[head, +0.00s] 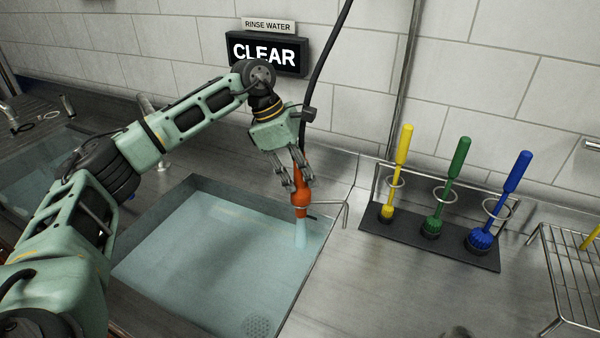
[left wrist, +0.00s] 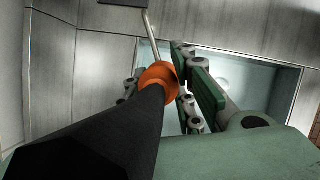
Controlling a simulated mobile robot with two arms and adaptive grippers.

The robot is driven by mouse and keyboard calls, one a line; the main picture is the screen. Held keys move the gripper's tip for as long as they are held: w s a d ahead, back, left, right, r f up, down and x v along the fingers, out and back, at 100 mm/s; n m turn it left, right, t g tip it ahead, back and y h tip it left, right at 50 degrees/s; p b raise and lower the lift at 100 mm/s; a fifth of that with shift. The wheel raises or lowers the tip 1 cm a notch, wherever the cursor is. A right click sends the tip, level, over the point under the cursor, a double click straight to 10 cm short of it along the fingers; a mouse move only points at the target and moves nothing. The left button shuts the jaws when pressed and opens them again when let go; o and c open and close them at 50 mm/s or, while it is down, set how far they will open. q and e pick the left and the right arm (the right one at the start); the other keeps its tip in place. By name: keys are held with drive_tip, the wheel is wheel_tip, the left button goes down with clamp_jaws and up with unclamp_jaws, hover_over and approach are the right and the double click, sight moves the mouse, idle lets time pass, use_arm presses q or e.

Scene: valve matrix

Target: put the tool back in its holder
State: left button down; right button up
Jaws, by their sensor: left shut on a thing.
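The tool looks to be an orange spray handle (head: 301,203) on a black hose that hangs from above. My left gripper (head: 297,184) is shut on it, over the right part of the filled sink. The nozzle points down and a pale stream of water (head: 301,236) comes from it. In the left wrist view the orange handle (left wrist: 158,76) sits between the finger pads, with the black hose (left wrist: 105,125) running towards the camera. A bent metal hook (head: 346,213) stands just right of the handle at the sink edge; I cannot tell whether it is the holder. My right gripper is not in view.
The sink (head: 205,250) holds bluish water. A rack (head: 375,222) with yellow, green and blue brushes stands to the right, and a wire rack (head: 560,275) is at the far right. A sign (head: 267,54) on the wall reads CLEAR. The front right counter is mostly free.

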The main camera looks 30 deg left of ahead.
use_arm(q)
drive_tip(key=c, duration=1.4)
unclamp_jaws()
drive_tip(key=v, duration=1.2)
drive_tip(key=shift+s, duration=0.1)
